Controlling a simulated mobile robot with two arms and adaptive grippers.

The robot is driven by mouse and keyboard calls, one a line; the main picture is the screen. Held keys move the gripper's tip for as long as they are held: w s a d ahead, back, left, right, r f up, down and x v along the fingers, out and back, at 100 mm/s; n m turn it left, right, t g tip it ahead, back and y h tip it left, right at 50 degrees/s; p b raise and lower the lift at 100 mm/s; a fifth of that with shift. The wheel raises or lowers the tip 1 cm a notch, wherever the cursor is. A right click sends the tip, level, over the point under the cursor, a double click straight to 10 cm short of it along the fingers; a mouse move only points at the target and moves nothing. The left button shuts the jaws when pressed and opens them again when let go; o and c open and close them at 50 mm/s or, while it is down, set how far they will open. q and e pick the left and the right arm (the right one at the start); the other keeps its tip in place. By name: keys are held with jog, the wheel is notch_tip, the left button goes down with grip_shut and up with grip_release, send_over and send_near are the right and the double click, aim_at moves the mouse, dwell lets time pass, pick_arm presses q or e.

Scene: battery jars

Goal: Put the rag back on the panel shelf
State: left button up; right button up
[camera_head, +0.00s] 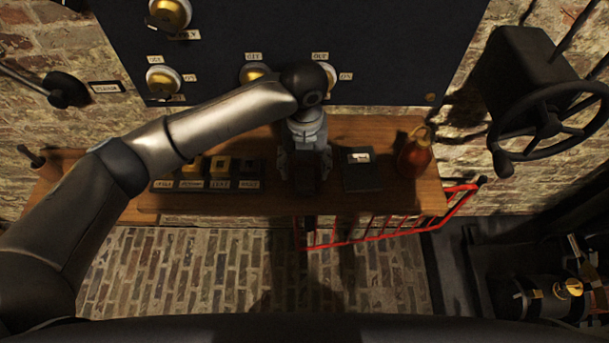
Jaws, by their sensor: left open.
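The wooden panel shelf (400,200) runs along the brick wall beneath a dark panel (290,40) with brass-and-white dials. My left arm comes in from the left, and my left gripper (306,185) points down over the middle of the shelf, close to its front edge. The gripper is open; whether it touches the shelf cannot be told. I cannot make out a rag anywhere; the gripper hides the part of the shelf beneath it. My right gripper is not in view.
A dark labelled box (361,170) and a red-orange bottle (415,156) stand right of the gripper. Labelled blocks with yellow parts (220,166) sit left of it. A red rail (375,232) runs below the shelf's front; a black handwheel (548,122) juts out at right.

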aim_at(305, 179)
pick_arm(q)
notch_tip(305, 179, up, 6)
jog(key=shift+r+b, duration=0.2)
jog(key=shift+b, duration=0.2)
jog(key=shift+s+f, duration=0.1)
